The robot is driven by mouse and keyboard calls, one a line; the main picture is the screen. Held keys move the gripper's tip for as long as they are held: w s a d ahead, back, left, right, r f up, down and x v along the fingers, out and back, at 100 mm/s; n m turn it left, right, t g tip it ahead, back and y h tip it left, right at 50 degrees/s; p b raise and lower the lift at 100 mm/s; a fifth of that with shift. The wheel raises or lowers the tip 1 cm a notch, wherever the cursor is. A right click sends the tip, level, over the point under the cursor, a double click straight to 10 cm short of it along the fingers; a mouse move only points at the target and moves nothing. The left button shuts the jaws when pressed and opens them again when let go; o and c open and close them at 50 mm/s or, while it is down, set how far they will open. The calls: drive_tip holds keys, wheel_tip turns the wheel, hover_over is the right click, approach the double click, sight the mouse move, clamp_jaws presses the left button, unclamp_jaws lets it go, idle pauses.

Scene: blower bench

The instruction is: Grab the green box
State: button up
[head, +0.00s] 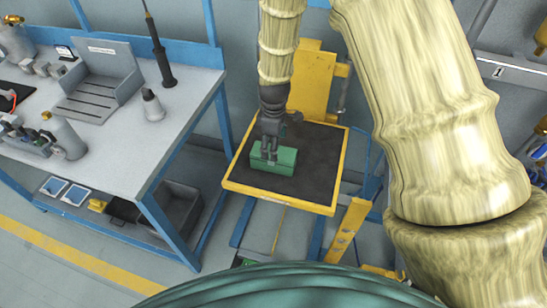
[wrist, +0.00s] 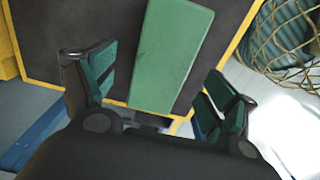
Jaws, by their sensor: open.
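The green box (head: 273,159) lies on the dark top of a yellow-edged platform (head: 315,160) in the head view. In the wrist view the green box (wrist: 170,55) runs up the middle of the picture, its near end between my fingers. My gripper (head: 268,147) is right over the box, pointing down. In the wrist view my gripper (wrist: 160,95) is open, with one finger on each side of the box and gaps between. Whether a finger touches the box cannot be told.
A workbench (head: 200,80) with blue legs stands left of the platform, bearing a grey metal tray (head: 100,85), a black tool (head: 160,55) and a grey nozzle-like piece (head: 152,105). A yellow upright (head: 313,80) stands behind the platform. The platform's right part is bare.

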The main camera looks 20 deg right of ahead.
drive_tip(key=shift+s+f, duration=0.15)
drive_tip(key=shift+f, duration=0.05)
drive_tip(key=shift+f+p, duration=0.45)
drive_tip(key=shift+f, duration=2.1)
drive_tip(key=c, duration=1.7)
